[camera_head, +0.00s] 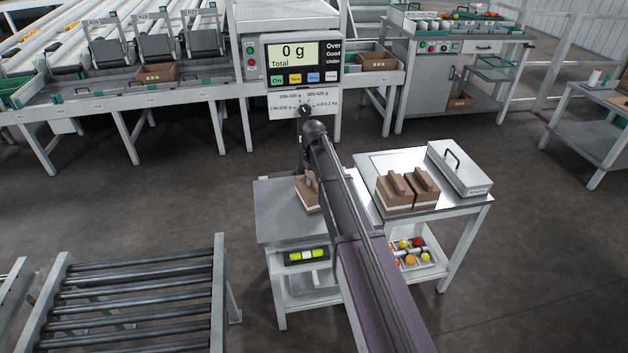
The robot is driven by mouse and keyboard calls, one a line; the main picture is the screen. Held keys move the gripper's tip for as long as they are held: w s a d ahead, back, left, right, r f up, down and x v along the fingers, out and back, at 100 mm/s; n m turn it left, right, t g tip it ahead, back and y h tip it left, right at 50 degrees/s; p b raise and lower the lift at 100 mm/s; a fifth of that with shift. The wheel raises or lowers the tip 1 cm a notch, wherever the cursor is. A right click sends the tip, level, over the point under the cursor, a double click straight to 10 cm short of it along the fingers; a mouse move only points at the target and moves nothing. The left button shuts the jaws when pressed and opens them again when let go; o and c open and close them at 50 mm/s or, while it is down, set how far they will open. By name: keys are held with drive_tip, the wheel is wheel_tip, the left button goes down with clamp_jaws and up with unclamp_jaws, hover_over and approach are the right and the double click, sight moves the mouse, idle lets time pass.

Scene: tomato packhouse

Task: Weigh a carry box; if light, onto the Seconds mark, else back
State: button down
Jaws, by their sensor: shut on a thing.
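My gripper (309,181) is shut on a brown carry box (306,200) over the left steel top (278,227) of the workbench. My arm hides much of the box, and I cannot tell whether it touches the surface. Two more brown carry boxes (393,197) (424,184) with raised handles stand side by side on the right steel top (374,164). The scale display (292,52) reads 0 g, Total, with a label of weight ranges below it. I cannot make out a Seconds mark.
A grey metal case (461,172) with a black handle lies at the right top's far right. A lower shelf holds a tray of red and yellow fruit (417,254) and a yellow-green item (306,256). A roller conveyor (137,297) stands at front left. Open floor lies at right.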

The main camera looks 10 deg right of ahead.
drive_tip(key=shift+f+b, duration=0.3)
idle(0.5)
drive_tip(key=shift+c, duration=2.2)
unclamp_jaws()
drive_tip(key=shift+c, duration=0.2)
drive_tip(key=shift+c, duration=1.4)
drive_tip(key=shift+r, duration=0.15)
drive_tip(key=shift+r+p, duration=3.4)
drive_tip(key=shift+p, duration=0.15)
